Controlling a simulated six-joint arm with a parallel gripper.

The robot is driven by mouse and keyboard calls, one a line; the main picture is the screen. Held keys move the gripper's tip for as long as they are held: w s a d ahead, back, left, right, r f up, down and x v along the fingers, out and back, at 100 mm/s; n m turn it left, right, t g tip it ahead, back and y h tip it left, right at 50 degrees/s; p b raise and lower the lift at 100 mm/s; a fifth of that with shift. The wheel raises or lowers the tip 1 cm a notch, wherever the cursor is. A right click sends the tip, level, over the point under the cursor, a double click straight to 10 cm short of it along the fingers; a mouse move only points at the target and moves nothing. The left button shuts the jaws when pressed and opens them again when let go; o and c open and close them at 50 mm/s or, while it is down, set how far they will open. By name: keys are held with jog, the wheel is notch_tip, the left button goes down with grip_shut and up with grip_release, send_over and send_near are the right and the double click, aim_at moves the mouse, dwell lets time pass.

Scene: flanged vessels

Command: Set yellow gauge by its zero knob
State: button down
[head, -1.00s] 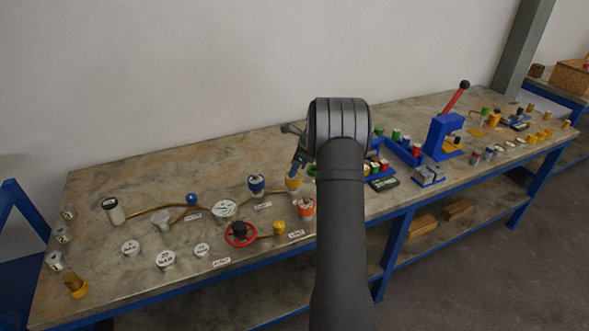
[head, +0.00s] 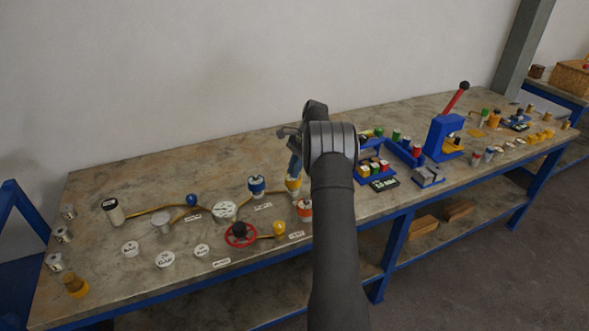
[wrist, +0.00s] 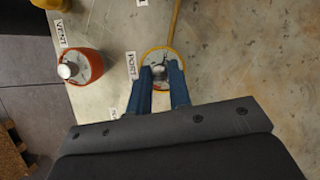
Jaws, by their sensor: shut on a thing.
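The yellow gauge (head: 293,184) stands on the bench, just left of my arm in the head view. In the wrist view its yellow rim and pale dial (wrist: 147,57) show between and beyond my fingertips. My gripper (wrist: 159,72) is directly over the gauge, its two blue fingers shut on the small silver zero knob (wrist: 158,70) on the dial. The fingers and knob hide part of the dial, and I cannot read the needle. In the head view my gripper (head: 295,165) reaches down to the gauge from above.
An orange gauge (head: 304,208) with its own silver knob stands close by, and a blue gauge (head: 256,186) stands to the left. A red handwheel (head: 240,234) and brass pipes are further left.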

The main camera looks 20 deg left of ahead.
jog(key=shift+n+h, duration=0.3)
jog(key=shift+n, duration=0.3)
jog(key=c, duration=1.3)
grip_release()
jog(key=v, duration=1.2)
jog(key=shift+f, duration=0.15)
jog(key=x, duration=1.1)
jog(key=shift+s+a+f, duration=0.1)
jog(key=shift+s+f, duration=0.05)
jog(key=shift+f, duration=0.2)
